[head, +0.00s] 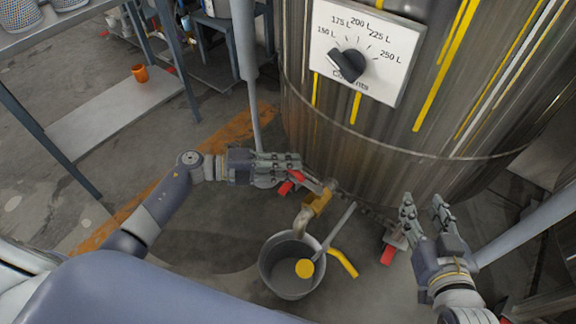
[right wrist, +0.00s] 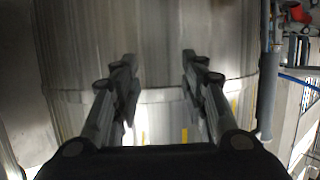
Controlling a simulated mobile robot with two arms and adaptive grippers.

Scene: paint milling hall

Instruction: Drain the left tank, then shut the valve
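A large steel tank (head: 300,110) with yellow streaks fills the upper right of the head view. Its white dial plate (head: 385,85) runs from 150 L to 250 L, and the black pointer (head: 348,65) points left, near the low end. A brass valve (head: 318,200) with a bent spout (head: 303,222) sits low on the tank, above a grey bucket (head: 266,272). My left gripper (head: 297,166) is over the valve's red-ended lever (head: 288,186); its fingers overlap in view, hiding their grip. My right gripper (head: 425,206) is open and empty beside the tank; it also shows in the right wrist view (right wrist: 158,80).
A grey rod with a yellow disc (head: 304,268) leans in the bucket. A yellow bar (head: 343,263) lies beside it. A red piece (head: 388,254) is near my right gripper. A shelf rack (head: 110,118) with an orange cup (head: 140,73) stands left.

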